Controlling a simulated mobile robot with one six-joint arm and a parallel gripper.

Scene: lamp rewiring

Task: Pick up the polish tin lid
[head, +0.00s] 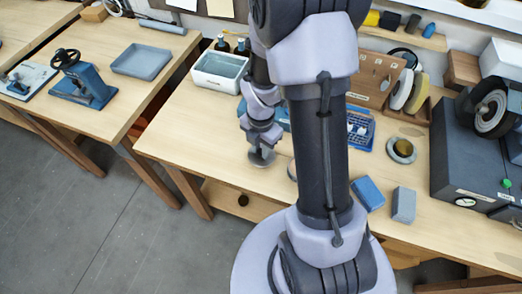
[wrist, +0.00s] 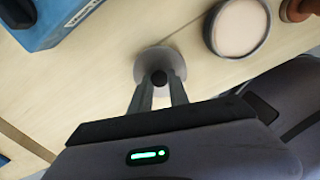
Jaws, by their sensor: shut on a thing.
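The polish tin lid is a grey round disc with a dark knob. In the wrist view the lid (wrist: 172,57) is at the fingertips of my gripper (wrist: 158,82), which is shut on its knob. In the head view the lid (head: 261,159) shows under my gripper (head: 261,147), over the workbench's left part. I cannot tell whether it touches the bench top. An open round tin (wrist: 238,27) with a dark rim and pale contents stands to the right in the wrist view. In the head view my arm hides most of it.
A blue box (wrist: 55,18) stands at the upper left of the wrist view. Blue and grey blocks (head: 368,192) lie right of my arm. The bench's front left (head: 190,140) is clear.

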